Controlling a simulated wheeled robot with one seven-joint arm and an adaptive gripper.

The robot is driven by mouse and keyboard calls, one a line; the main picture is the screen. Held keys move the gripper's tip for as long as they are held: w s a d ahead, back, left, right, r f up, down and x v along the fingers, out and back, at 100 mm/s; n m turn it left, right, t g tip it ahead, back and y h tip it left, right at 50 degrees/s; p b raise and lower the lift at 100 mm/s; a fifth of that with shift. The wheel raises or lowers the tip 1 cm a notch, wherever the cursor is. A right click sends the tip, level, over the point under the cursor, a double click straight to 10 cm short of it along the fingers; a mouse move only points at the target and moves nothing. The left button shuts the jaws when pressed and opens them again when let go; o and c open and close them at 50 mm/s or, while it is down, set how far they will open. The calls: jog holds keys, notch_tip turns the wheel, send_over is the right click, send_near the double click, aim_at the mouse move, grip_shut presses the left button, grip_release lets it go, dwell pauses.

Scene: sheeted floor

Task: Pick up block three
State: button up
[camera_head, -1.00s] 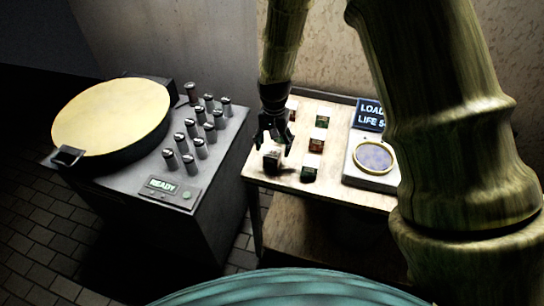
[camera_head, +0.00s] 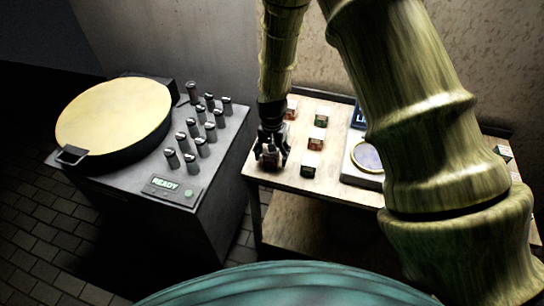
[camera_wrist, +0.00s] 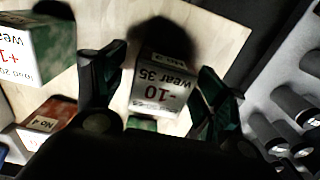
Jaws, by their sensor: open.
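A block with a white label (camera_wrist: 163,88) stands between the two dark fingers of my open gripper (camera_wrist: 160,82) in the wrist view. Its label is upside down in the picture and reads "-10" and "wear 35"; its small number is too blurred to read surely. A finger is on each side of it, and I cannot tell whether either touches it. In the head view, my gripper (camera_head: 271,150) is low over the table's front left corner, largely hiding this block.
In the wrist view, a green block (camera_wrist: 45,45) and an orange "No 4" block (camera_wrist: 52,118) stand to the left. The wooden table (camera_head: 335,185) also bears a pad with a round dish (camera_head: 367,156). A grey console (camera_head: 215,175) with several knobs stands left.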

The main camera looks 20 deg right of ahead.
jog(key=c, duration=1.4)
jog(key=shift+r, duration=0.1)
